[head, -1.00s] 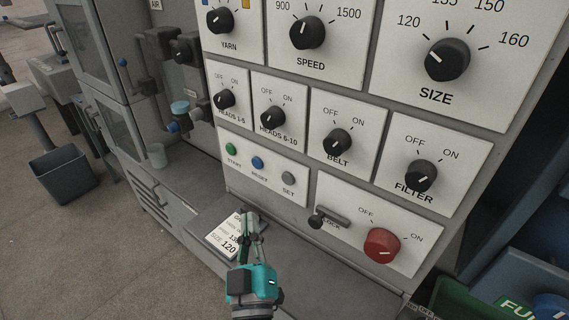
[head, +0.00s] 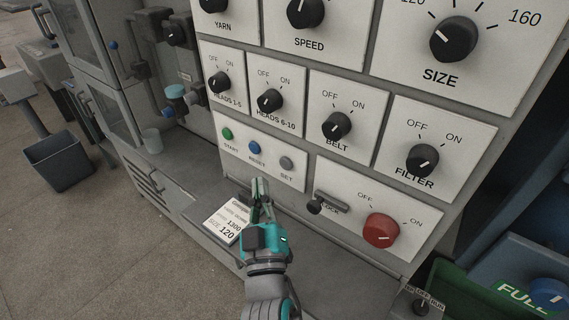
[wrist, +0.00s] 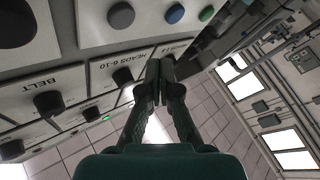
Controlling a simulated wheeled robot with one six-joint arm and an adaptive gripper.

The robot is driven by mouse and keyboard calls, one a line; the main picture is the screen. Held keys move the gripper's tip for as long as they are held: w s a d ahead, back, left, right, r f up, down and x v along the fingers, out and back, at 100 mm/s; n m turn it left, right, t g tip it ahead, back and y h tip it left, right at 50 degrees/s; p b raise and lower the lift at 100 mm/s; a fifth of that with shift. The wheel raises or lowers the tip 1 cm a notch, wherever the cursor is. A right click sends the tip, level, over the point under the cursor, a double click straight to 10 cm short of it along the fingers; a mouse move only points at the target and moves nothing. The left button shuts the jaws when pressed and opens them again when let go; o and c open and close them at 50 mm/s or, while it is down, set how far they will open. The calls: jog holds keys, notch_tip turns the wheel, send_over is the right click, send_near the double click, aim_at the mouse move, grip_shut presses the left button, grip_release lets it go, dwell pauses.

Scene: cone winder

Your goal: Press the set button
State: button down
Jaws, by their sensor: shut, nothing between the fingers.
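The SET button (head: 286,164) is a round grey button at the right end of a white plate, beside the blue RESET button (head: 254,147) and the green START button (head: 227,133). In the wrist view the grey button (wrist: 121,15) is at the top, with the blue (wrist: 174,14) and green (wrist: 206,13) ones to its right. My gripper (head: 259,183) is shut and empty. In the head view its fingertips show below and left of the SET button. No contact with the button shows.
The lock lever (head: 329,203) and red OFF/ON knob (head: 381,231) are to the right of my gripper. The black BELT (head: 336,126) and FILTER (head: 423,160) knobs protrude above. A printed card (head: 228,222) lies on the ledge to the left.

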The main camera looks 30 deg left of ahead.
jog(key=shift+w+d, duration=0.2)
jog(key=shift+w, duration=2)
jog(key=shift+w, duration=0.2)
jog(key=shift+w, duration=0.2)
jog(key=shift+w, duration=0.45)
dwell(0.4)
jog(key=shift+s, duration=0.85)
jog(key=shift+s+a, duration=0.2)
jog(key=shift+s, duration=2.3)
